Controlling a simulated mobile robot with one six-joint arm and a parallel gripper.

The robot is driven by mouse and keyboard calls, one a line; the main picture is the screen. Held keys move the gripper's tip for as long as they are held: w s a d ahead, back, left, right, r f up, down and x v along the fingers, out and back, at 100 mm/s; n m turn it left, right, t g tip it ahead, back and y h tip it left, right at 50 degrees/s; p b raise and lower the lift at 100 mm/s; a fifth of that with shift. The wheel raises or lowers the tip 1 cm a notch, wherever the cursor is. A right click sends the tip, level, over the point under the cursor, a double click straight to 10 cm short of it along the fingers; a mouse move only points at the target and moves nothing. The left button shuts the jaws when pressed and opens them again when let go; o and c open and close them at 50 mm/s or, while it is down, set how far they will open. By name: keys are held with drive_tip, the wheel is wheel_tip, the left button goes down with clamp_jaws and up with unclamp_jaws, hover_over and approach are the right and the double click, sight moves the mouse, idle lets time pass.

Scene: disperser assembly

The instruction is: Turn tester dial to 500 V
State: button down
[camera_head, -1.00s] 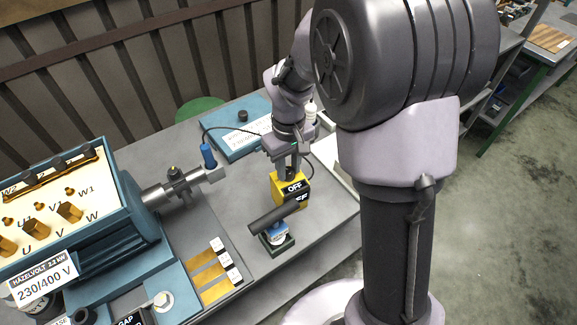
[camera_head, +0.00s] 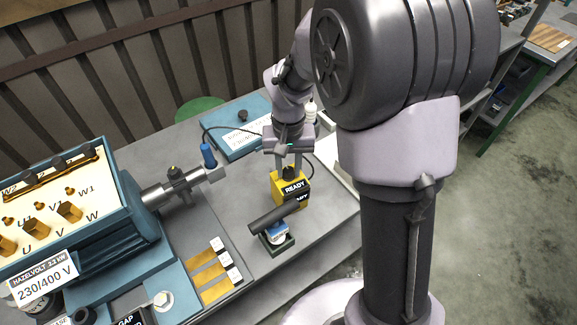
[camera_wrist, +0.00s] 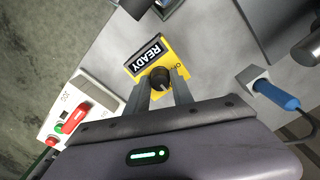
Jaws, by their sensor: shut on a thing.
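The yellow tester (camera_head: 277,186) stands upright on the bench, and its display reads READY in the head view. The wrist view also shows the yellow tester (camera_wrist: 183,56) with READY on its display. Its black dial (camera_wrist: 158,80) sits below the display, between my fingertips. My gripper (camera_head: 290,168) comes down from above onto the top of the tester. In the wrist view my gripper (camera_wrist: 160,88) is shut on the dial, one finger at each side. The dial's scale is mostly hidden; a small mark beside it is too small to read surely.
A blue-handled probe (camera_wrist: 277,96) lies right of the tester in the wrist view, and a white box with red and green parts (camera_wrist: 75,118) is at left. A black cylinder on a small stand (camera_head: 274,220) is close in front. The motor terminal box (camera_head: 125,200) is at left.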

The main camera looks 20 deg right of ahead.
sight(289, 169)
idle(0.3)
drive_tip(key=c, duration=1.1)
unclamp_jaws()
drive_tip(key=shift+r, duration=0.1)
wheel_tip(289, 169, up, 17)
drive_tip(key=p, duration=0.6)
drive_tip(key=shift+r, duration=0.15)
